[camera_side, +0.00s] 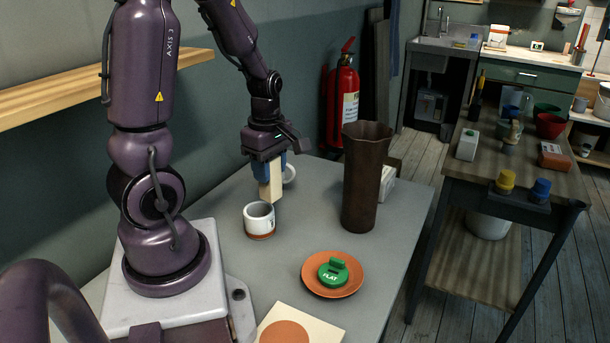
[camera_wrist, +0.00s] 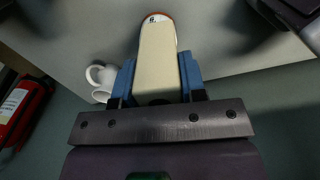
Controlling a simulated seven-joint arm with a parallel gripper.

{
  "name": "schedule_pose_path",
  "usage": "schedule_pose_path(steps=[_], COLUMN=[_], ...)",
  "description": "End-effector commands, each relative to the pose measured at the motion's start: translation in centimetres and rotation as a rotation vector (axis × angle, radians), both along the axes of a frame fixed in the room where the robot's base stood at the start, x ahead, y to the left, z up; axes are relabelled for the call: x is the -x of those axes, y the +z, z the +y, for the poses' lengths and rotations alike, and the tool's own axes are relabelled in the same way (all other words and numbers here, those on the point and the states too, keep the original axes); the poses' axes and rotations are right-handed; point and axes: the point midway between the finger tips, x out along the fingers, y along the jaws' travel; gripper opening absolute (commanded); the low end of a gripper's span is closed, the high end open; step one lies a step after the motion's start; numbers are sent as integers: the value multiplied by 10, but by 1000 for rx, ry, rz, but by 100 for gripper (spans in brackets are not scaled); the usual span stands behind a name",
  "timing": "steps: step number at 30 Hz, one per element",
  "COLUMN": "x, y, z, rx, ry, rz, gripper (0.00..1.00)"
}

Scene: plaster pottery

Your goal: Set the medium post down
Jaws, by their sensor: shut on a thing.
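The medium post, a cream rectangular block (camera_side: 271,186), hangs upright from my gripper (camera_side: 266,168). The blue fingers are shut on its upper part, and its lower end shows just behind and right of the white cup. In the wrist view the post (camera_wrist: 158,55) extends away between the blue fingers of my gripper (camera_wrist: 156,82). A white cup with a terracotta base (camera_side: 259,221) stands on the grey table (camera_side: 220,190). It is mostly hidden behind the post's far end in the wrist view. I cannot tell whether the post touches the table.
A white mug (camera_side: 289,174) stands behind my gripper, also visible in the wrist view (camera_wrist: 101,77). A tall brown vase (camera_side: 361,185) stands to the right, before a white box (camera_side: 388,184). A terracotta saucer (camera_side: 312,287) holds a green "FLAT" piece (camera_side: 333,272). A cream tile (camera_side: 325,331) lies in front.

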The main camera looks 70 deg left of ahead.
Motion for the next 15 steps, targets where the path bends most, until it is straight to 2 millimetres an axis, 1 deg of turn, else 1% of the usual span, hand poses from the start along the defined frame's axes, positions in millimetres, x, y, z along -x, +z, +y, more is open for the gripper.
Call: schedule_pose_path(steps=[5,9,15], x=[-33,-64,-104], y=[7,11,13], z=[41,76,122], rx=[-3,-2,-1], ry=[47,85,126], rz=[0,0,0], gripper=[8,8,8])
